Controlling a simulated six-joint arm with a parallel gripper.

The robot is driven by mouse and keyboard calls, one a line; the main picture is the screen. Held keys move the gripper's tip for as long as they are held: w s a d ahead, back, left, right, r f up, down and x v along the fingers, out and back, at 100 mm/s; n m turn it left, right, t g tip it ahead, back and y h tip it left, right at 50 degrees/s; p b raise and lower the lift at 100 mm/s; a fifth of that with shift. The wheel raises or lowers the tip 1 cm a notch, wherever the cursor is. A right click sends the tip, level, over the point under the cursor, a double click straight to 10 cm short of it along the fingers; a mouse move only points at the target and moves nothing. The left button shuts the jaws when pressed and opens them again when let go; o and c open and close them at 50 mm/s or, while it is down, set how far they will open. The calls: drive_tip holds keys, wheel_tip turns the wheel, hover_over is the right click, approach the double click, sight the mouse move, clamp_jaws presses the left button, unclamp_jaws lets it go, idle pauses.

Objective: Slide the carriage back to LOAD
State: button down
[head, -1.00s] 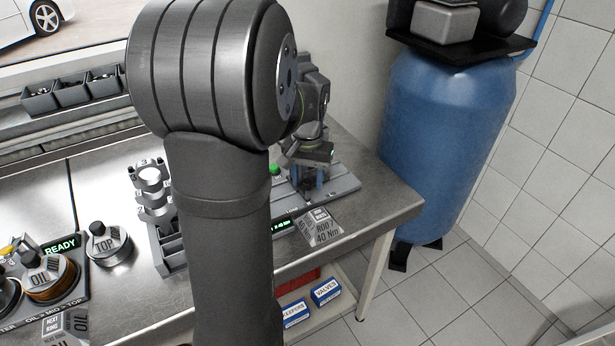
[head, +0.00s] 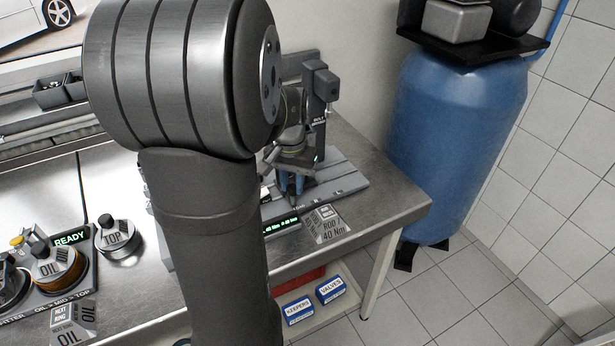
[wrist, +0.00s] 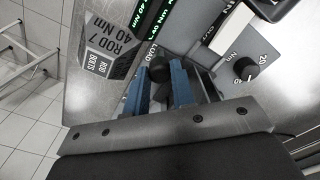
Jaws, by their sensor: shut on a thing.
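My gripper (head: 291,192) is low over the grey slide rail (head: 340,188) at the right end of the bench. In the wrist view its two blue fingers (wrist: 160,88) are shut on a round black knob (wrist: 158,70), which appears to be the carriage's handle. The word LOAD (wrist: 153,53) is printed right beside the knob. The rest of the carriage is hidden by my gripper and wrist, so I cannot tell its exact position on the rail.
A grey tool tower (head: 318,85) stands behind the rail. A ROD 7 40 Nm block (head: 326,223) and a green-lit display (head: 281,225) sit in front. A dial (wrist: 245,69) is right of the fingers in the wrist view. The rail's right part is clear.

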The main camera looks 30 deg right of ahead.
drive_tip(key=shift+a, duration=1.45)
drive_tip(key=c, duration=1.2)
unclamp_jaws()
drive_tip(key=shift+a, duration=0.15)
drive_tip(key=shift+r, duration=0.6)
wheel_tip(320, 180, up, 16)
drive_tip(key=shift+r, duration=0.15)
